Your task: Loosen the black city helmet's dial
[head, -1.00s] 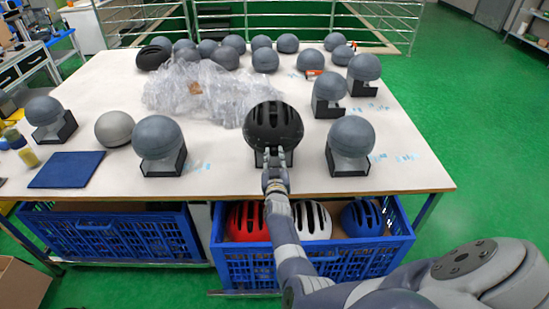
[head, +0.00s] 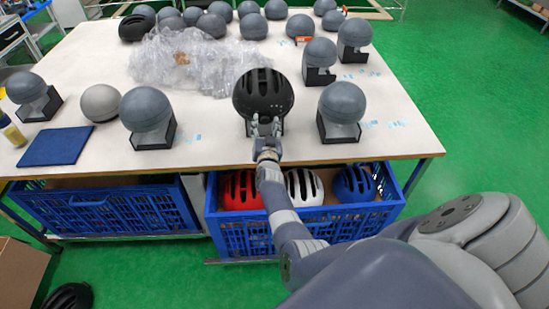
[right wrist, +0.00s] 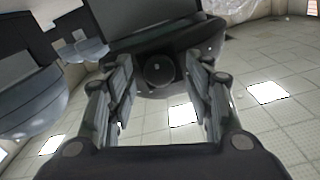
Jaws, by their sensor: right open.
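The black city helmet (head: 263,92) sits on a stand near the table's front edge, its slotted shell visible. My right gripper (head: 265,124) is at the helmet's lower near side. In the right wrist view, the round dark dial (right wrist: 159,70) sits under the helmet's rim, between the two fingers of my right gripper (right wrist: 165,88). The fingers are open, with a gap on each side of the dial. My left gripper does not show.
The white table (head: 215,140) bears several grey balls on black stands, crumpled clear plastic (head: 185,65) and a blue pad (head: 56,145). A blue crate (head: 240,232) below holds red, white and blue helmets. Another black helmet (head: 68,298) lies on the green floor.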

